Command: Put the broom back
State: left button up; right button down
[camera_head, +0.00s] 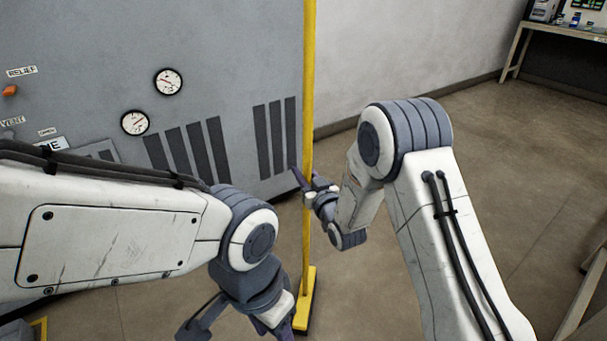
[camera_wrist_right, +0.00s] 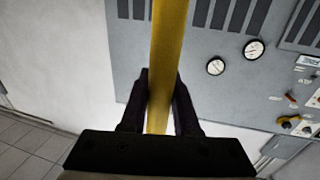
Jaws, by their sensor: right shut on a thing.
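The broom is a long yellow pole (camera_head: 309,90) standing nearly upright in the head view, with its yellow head (camera_head: 306,295) low near the floor. My right gripper (camera_head: 306,184) is shut on the pole about midway up. In the right wrist view the yellow pole (camera_wrist_right: 168,50) runs between the two dark fingers (camera_wrist_right: 160,105). My left gripper (camera_head: 240,328) is low at the bottom of the head view, left of the broom head and apart from the pole. Its fingers look spread with nothing between them, though the lower edge cuts them off.
A grey cabinet (camera_head: 230,60) with gauges, vents and labels stands behind the broom on the left. A bench (camera_head: 560,32) with small items is at the far right. Brown floor (camera_head: 500,160) is open on the right. A wooden edge (camera_head: 585,300) shows at lower right.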

jog(key=shift+r, duration=0.15)
jog(key=c, duration=0.7)
grip_release()
jog(key=shift+f, duration=0.25)
jog(key=shift+o, duration=0.2)
